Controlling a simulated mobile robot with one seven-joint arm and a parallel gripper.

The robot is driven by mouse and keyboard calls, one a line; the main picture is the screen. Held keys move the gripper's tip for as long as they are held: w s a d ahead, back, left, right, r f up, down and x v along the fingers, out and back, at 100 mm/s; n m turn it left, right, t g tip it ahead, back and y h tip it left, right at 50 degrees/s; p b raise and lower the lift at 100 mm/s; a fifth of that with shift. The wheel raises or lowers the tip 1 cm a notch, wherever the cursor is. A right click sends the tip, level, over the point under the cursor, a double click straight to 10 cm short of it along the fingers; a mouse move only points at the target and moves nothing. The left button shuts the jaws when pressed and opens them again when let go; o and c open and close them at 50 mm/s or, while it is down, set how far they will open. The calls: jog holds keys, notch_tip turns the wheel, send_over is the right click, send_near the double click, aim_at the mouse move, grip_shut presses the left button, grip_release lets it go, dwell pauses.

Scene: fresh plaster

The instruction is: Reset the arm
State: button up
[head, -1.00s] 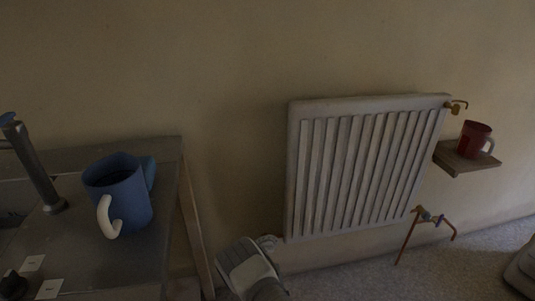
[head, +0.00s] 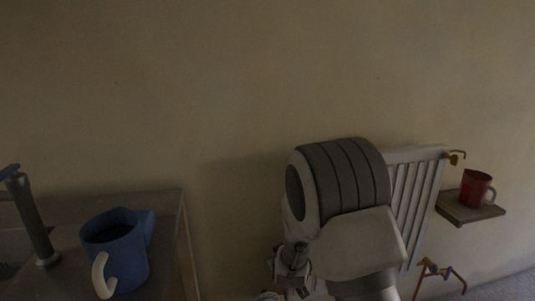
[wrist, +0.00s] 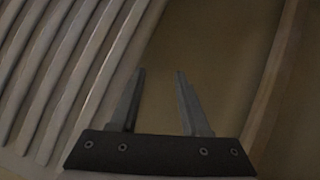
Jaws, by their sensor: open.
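My gripper (wrist: 160,78) shows in the wrist view with its two fingers apart and nothing between them. It faces the plain wall between the radiator's ribs on the left and a wooden post on the right. In the head view my arm rises at the lower middle, in front of the radiator (head: 426,185), and hides much of it. The gripper's fingers cannot be made out in the head view.
A blue mug (head: 124,255) with a white handle stands on the counter (head: 165,215) at left, near a tap (head: 33,220). A red mug (head: 475,188) sits on a small wooden shelf (head: 455,209) at right. Copper pipes (head: 440,272) run below the radiator. The upper wall is clear.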

jog(key=s+d+r+m+g+y, duration=0.1)
jog(key=s+d+r+m+g, duration=0.3)
jog(key=s+r, duration=1.2)
jog(key=s+d+r+m+g+h, duration=0.1)
jog(key=s+d+r, duration=0.15)
jog(key=s, duration=0.75)
jog(key=s+d+r, duration=0.2)
jog(key=s+d, duration=0.1)
jog(key=s, duration=0.6)
notch_tip(320, 180, up, 23)
jog(key=p, duration=2.3)
jog(key=shift+s+d+r+g, duration=0.2)
jog(key=shift+s+g, duration=0.1)
jog(key=shift+s, duration=0.1)
jog(key=shift+d, duration=0.1)
